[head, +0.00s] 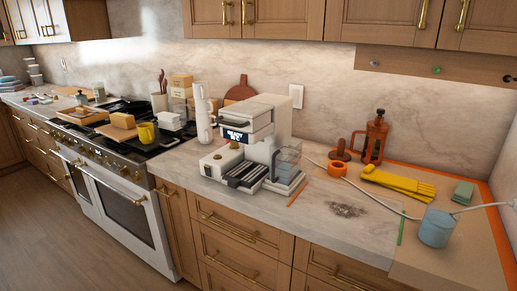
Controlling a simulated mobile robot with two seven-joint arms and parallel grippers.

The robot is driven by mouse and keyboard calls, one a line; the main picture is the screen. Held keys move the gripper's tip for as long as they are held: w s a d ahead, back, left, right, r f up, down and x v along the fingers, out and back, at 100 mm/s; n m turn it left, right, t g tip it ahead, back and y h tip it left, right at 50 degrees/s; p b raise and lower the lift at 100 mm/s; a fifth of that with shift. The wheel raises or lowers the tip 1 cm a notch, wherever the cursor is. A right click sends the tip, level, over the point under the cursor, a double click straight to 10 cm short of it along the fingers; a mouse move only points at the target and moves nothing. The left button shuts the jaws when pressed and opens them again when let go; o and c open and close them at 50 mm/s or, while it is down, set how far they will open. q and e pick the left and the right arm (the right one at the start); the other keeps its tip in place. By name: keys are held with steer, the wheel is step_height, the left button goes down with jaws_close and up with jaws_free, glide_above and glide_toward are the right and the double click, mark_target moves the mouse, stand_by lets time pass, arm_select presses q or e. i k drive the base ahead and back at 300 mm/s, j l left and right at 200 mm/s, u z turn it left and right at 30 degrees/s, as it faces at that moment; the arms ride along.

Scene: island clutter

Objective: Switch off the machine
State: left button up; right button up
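A white machine (270,112), like a coffee maker, stands on the marble counter in the middle of the head view. I cannot tell which part is the power switch. Neither of my grippers is in view.
A white bottle (202,115) stands left.

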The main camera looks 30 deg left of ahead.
mark_target(208, 172)
steer(key=u, duration=1.4)
